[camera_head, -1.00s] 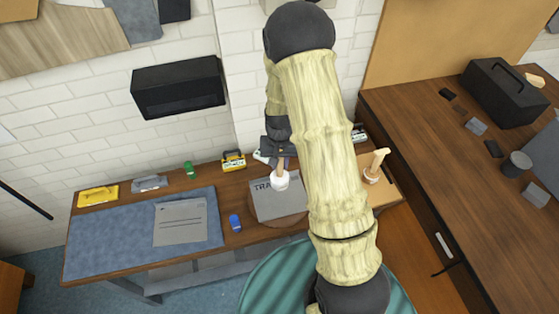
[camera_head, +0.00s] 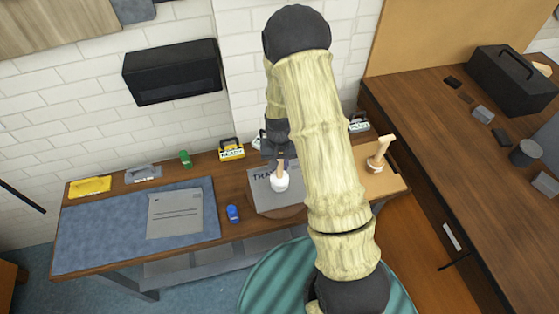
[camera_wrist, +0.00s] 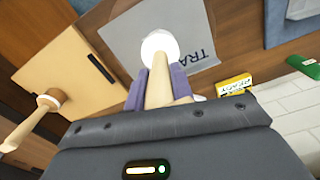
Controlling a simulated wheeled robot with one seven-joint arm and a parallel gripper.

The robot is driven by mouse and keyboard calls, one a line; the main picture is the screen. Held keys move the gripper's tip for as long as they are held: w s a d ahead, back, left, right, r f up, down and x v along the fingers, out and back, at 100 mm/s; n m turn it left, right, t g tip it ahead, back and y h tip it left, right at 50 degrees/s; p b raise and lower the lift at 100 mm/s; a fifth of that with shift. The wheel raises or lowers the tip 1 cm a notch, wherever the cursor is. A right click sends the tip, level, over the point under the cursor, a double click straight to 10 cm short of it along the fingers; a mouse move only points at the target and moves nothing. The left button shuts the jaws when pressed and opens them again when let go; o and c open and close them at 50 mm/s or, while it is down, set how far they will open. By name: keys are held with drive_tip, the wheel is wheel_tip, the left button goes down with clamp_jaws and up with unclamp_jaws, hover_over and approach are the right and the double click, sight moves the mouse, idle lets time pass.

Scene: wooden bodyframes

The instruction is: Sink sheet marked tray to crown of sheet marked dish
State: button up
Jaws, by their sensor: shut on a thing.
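The grey sheet marked "TRA…" (camera_head: 262,203) lies on the wooden table over a round brown board. The rest of its word is hidden by the tool. It also shows in the wrist view (camera_wrist: 125,40). My gripper (camera_head: 279,160) is shut on the wooden handle of a tool with a round white head (camera_head: 280,184). The fingers clasp the handle in the wrist view (camera_wrist: 160,88). The white head is over the sheet; I cannot tell whether it touches. Another grey sheet (camera_head: 175,215) lies on the blue mat at left; its small marking is unreadable.
A blue object (camera_head: 233,214) stands between the sheets. Yellow (camera_head: 90,187), grey (camera_head: 144,174) and green (camera_head: 185,159) items line the back edge. A yellow labelled box (camera_head: 231,149) stands behind. A wooden-handled tool (camera_head: 379,156) stands on the light board at right.

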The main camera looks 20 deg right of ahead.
wheel_tip(320, 180, up, 8)
drive_tip(key=p, duration=0.6)
drive_tip(key=shift+p, duration=0.4)
clamp_jaws()
drive_tip(key=shift+f, duration=0.1)
drive_tip(key=s+r, duration=0.2)
drive_tip(key=s, duration=0.7)
